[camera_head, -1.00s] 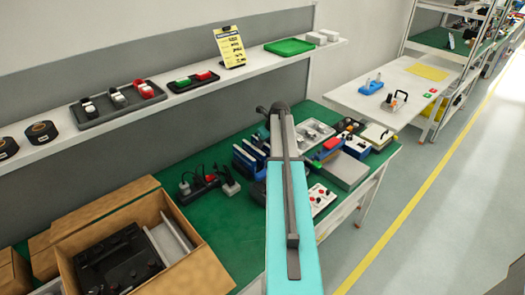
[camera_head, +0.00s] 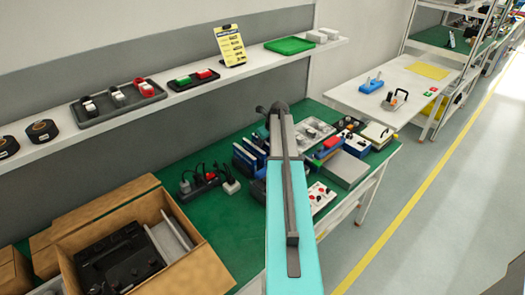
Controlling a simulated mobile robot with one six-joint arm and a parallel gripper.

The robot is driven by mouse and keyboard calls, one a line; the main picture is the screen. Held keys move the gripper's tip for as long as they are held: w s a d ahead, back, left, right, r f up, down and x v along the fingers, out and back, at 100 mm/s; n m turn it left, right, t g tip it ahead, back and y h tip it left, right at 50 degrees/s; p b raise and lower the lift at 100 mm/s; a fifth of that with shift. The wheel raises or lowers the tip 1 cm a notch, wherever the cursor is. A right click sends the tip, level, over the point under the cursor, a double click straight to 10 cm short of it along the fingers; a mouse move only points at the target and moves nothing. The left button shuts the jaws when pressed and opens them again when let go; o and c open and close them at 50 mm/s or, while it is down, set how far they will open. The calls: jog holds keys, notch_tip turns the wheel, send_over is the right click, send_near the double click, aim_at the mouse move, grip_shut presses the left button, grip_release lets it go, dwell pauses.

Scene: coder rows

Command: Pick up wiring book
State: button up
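A yellow and black printed booklet or card (camera_head: 230,46) stands upright, leaning slightly back, on the wall shelf. It may be the wiring book, but its title is too small to read. Blue upright book-like pieces (camera_head: 244,160) stand on the green bench, partly behind my arm; I cannot tell what they are. My teal and dark arm reaches up the middle of the view over the bench. My gripper is not visible at its far end, so I cannot see its fingers or anything in them.
The wall shelf (camera_head: 190,99) holds dark trays, tape rolls and a green tray (camera_head: 290,46). The green bench (camera_head: 200,150) carries an open cardboard box (camera_head: 205,268), plugs (camera_head: 200,180) and several devices. A white table (camera_head: 350,98) stands at right, beside a clear floor aisle.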

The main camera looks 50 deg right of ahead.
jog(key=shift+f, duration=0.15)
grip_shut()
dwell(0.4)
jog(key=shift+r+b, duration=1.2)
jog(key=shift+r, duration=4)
